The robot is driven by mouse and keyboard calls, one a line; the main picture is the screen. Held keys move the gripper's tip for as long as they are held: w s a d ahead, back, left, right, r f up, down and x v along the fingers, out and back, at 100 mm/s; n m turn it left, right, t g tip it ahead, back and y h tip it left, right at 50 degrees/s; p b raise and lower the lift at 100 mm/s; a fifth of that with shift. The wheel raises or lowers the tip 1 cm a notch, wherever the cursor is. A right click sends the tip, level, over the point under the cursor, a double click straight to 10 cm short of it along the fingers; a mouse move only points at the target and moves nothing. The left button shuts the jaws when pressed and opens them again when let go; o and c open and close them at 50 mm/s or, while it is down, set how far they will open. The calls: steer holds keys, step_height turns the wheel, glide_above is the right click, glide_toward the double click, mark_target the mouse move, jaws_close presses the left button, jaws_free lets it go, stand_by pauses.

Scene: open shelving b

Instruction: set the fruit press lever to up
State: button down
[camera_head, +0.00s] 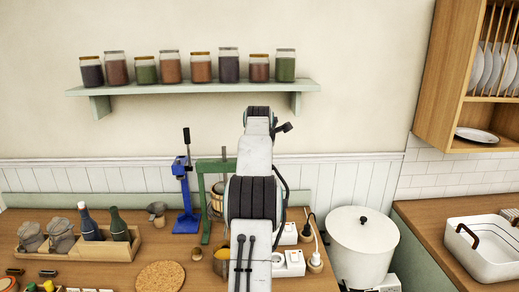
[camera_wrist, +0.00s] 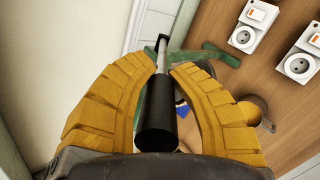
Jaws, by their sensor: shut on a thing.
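The fruit press (camera_head: 204,192) is a green frame with a wooden slatted basket (camera_head: 217,202), standing on the wooden counter, partly behind my arm. Its green frame also shows in the wrist view (camera_wrist: 208,56). In the wrist view, the yellow fingers of my gripper (camera_wrist: 160,78) are closed around a black cylindrical handle (camera_wrist: 155,120), the end of the press lever. A thin metal rod (camera_wrist: 161,57) runs from the handle towards the green frame. In the head view my arm hides the gripper and the lever handle, so the lever's angle is unclear there.
A blue lever device (camera_head: 185,205) stands just left of the press. A wooden crate with bottles (camera_head: 120,248), a cork mat (camera_head: 161,276) and white sockets (camera_head: 288,262) are on the counter. A white lidded pot (camera_head: 361,245) stands right. A jar shelf (camera_head: 200,88) hangs above.

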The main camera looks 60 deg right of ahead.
steer(key=shift+s+d+r, duration=0.15)
steer(key=shift+s+r, duration=0.05)
steer(key=shift+r, duration=0.1)
steer(key=c, duration=1.2)
jaws_free()
steer(key=shift+s, duration=0.2)
steer(key=shift+o, duration=0.7)
steer(key=shift+w+f, duration=0.1)
steer(key=shift+f, duration=0.05)
steer(key=v, duration=1.2)
steer(key=shift+o, duration=0.6)
